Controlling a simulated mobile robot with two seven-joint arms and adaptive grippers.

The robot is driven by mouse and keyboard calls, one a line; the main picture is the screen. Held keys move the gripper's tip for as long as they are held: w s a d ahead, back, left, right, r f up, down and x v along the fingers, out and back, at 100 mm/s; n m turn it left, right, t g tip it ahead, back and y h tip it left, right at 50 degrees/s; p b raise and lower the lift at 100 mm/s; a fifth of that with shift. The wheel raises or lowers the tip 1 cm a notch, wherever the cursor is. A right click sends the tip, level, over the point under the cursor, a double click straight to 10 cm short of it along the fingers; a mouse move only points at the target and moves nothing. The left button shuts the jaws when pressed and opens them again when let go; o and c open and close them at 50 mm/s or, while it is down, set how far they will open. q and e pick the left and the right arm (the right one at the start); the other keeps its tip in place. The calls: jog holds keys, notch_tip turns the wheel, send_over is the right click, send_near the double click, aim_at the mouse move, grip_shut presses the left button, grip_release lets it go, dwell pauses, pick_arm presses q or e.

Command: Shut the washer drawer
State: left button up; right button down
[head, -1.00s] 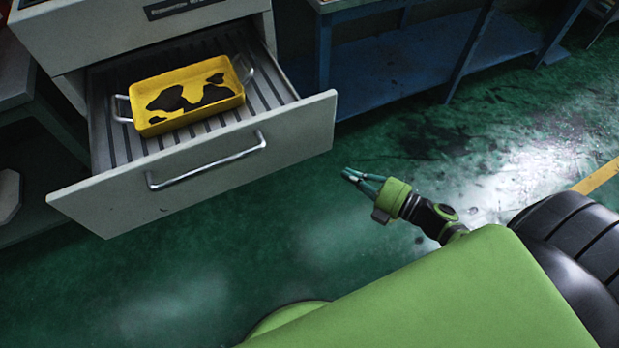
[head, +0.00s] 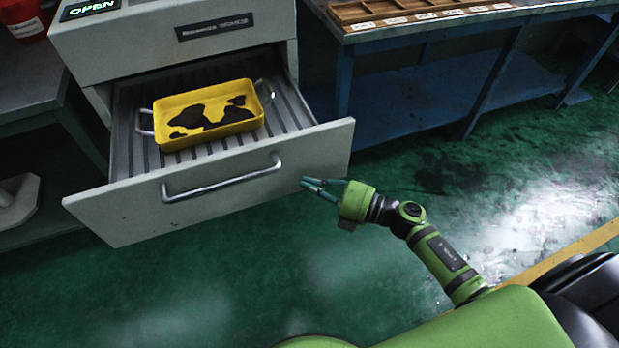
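The washer drawer (head: 133,213) is pulled out from the light grey washer (head: 138,38). It has a pale front with a metal bar handle (head: 222,183). A yellow tray (head: 214,131) with dark patches and two metal handles sits on the ribbed drawer floor. My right gripper (head: 306,184) is just right of the handle, in front of the drawer's right part. Its teal fingers look slightly parted and hold nothing. I cannot tell if they touch the drawer front. My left gripper is not in view.
A blue bench (head: 425,98) with a wooden compartment tray (head: 400,10) on top stands to the right. A grey table (head: 28,80) with a red container (head: 22,17) is at the left. The green floor before the drawer is clear.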

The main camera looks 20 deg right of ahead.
jog(key=shift+w, duration=0.8)
jog(key=shift+w, duration=0.1)
